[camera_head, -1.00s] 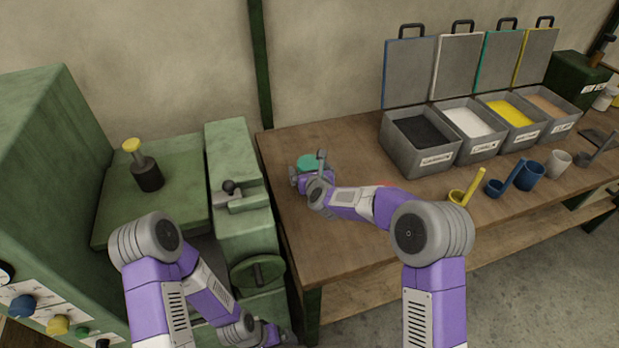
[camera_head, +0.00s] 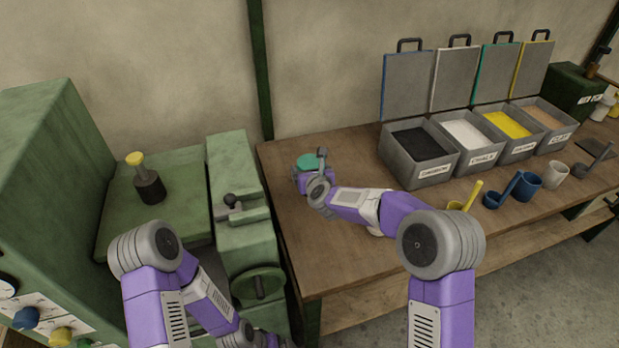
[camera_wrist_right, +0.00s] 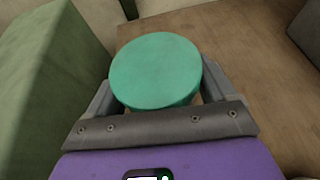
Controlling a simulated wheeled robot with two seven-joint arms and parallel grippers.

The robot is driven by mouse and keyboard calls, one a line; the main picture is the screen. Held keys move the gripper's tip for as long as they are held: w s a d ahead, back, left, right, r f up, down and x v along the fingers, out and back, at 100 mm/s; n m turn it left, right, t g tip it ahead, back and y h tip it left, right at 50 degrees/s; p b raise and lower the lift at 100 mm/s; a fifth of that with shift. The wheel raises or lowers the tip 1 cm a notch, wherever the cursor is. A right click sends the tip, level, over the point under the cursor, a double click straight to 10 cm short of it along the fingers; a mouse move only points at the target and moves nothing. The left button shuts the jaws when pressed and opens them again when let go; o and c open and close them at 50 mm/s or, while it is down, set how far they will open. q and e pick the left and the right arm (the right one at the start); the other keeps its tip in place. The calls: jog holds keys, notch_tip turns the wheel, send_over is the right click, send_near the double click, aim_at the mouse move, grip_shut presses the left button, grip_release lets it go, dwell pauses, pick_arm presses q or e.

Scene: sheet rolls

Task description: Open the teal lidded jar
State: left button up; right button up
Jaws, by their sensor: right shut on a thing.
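The teal lidded jar (camera_head: 309,160) stands on the wooden bench near its left end, mostly hidden behind my right gripper. In the right wrist view its round teal lid (camera_wrist_right: 155,70) fills the middle and is seated with no gap that I can see. My right gripper (camera_wrist_right: 152,98) is shut on the jar, with one grey finger on each side just below the lid. In the head view my right gripper (camera_head: 310,174) reaches in from the right. My left arm hangs low at the left of the head view, and its gripper's fingers cannot be made out.
Open bins of powder (camera_head: 421,143) with raised lids stand at the back of the bench (camera_head: 345,235). Scoops and cups (camera_head: 497,198) stand along its front right. A green machine with a handwheel (camera_head: 258,285) stands close to the jar's left. The bench's middle is clear.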

aim_at(309, 162)
notch_tip(309, 162, up, 5)
jog(key=shift+r+p, duration=0.1)
jog(key=shift+p, duration=0.6)
jog(key=o, duration=0.6)
jog(key=c, duration=1)
jog(key=shift+f, duration=0.2)
